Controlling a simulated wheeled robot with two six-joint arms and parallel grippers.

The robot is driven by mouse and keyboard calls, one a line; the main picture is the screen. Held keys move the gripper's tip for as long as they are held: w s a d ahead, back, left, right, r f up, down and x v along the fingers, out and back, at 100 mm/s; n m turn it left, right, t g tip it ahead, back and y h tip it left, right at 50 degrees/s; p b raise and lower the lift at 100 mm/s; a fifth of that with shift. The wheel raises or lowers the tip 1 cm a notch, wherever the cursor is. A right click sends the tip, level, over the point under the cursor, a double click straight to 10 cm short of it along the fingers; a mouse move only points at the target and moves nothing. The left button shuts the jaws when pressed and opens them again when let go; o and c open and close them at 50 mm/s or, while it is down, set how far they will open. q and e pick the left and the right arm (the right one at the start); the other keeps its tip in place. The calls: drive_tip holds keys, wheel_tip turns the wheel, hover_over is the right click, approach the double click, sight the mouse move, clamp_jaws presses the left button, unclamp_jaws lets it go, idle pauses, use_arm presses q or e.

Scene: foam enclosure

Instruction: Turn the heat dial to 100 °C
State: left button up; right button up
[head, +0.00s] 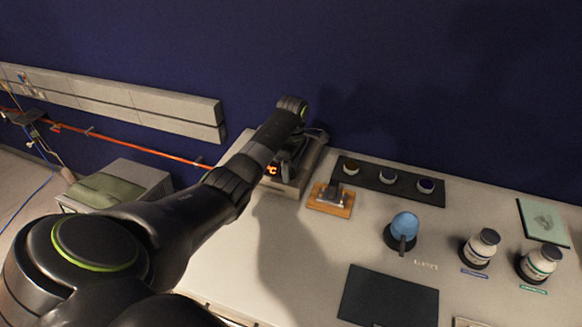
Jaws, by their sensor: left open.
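The heating device (312,160) is a pale, low box at the back left of the bench, with a small orange display (271,170) on its front that shows a "°C" sign; the digits are hidden. My left arm reaches across from the lower left and covers much of the device. My left gripper (285,166) points down at the device's front, close to the display. It is open; its fingertips are small and dark. The heat dial is not visible behind my arm and gripper, and I cannot tell whether the gripper touches it. My right gripper is not in view.
A dark strip with several small pots (388,176), a blue-topped item (404,228) and two white bottles (482,245) stand further right. A dark mat (388,298) lies in front.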

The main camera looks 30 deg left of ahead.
use_arm(q)
drive_tip(key=c, duration=1)
drive_tip(key=shift+r, duration=0.1)
